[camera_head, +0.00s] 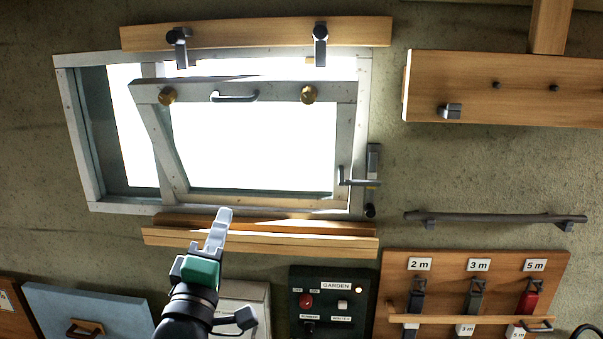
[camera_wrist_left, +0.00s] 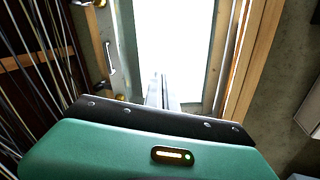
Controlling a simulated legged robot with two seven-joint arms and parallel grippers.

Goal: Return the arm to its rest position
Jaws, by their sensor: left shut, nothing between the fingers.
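My left gripper (camera_head: 222,222) rises from the bottom of the head view, its fingers shut and empty. Its tip is in front of the wooden ledge (camera_head: 300,241) below the window. In the left wrist view its green housing fills the bottom, and the closed grey fingers (camera_wrist_left: 162,90) point toward the bright window. The window's inner sash (camera_head: 346,92) stands tilted in its pale frame (camera_head: 82,140), with a grey handle and two brass knobs on its top rail. My right gripper is not in view.
A lever latch (camera_head: 372,165) sits right of the window. A dark rail (camera_head: 495,217) and a wooden strap board (camera_head: 556,265) are at the right. A dark GARDEN control box (camera_head: 330,318), a pale box (camera_head: 245,292) and a blue panel (camera_head: 85,308) line the bottom.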

